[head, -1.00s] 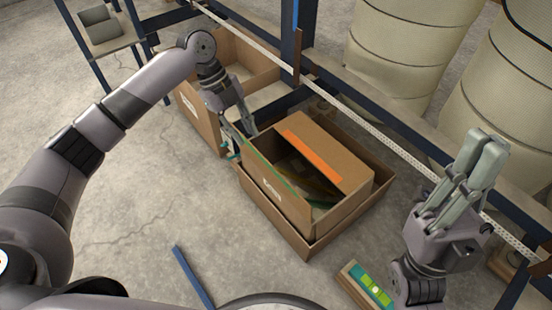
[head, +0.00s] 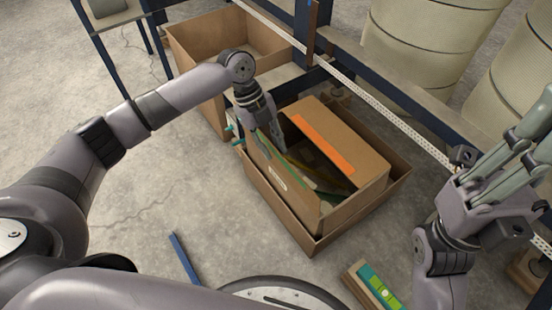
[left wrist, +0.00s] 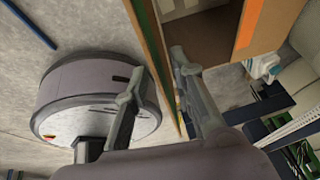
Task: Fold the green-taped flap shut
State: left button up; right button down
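The cardboard box has an orange-taped flap (head: 325,145) lying over its far part. The green-taped flap (head: 288,193) stands up along the near side, with dark gaps showing inside the box behind it. My left gripper (head: 268,148) is at the left end of this flap, pointing down. In the left wrist view its fingers (left wrist: 153,75) are spread, one on each side of the thin green-edged flap (left wrist: 160,58); I cannot tell whether they touch it. My right gripper (head: 535,112) is raised at the right, away from the box; its finger gap is unclear.
The box sits in a shallow cardboard tray (head: 310,243). A larger open carton (head: 195,85) stands behind left. A blue rack frame with a white perforated rail (head: 385,112) runs behind. A green-labelled block (head: 378,288) and blue bar (head: 184,258) lie in front.

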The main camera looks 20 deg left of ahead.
aim_at(276, 157)
pick_arm(q)
jog(key=shift+b+x, duration=0.45)
jog(key=shift+x, duration=1.2)
grip_shut()
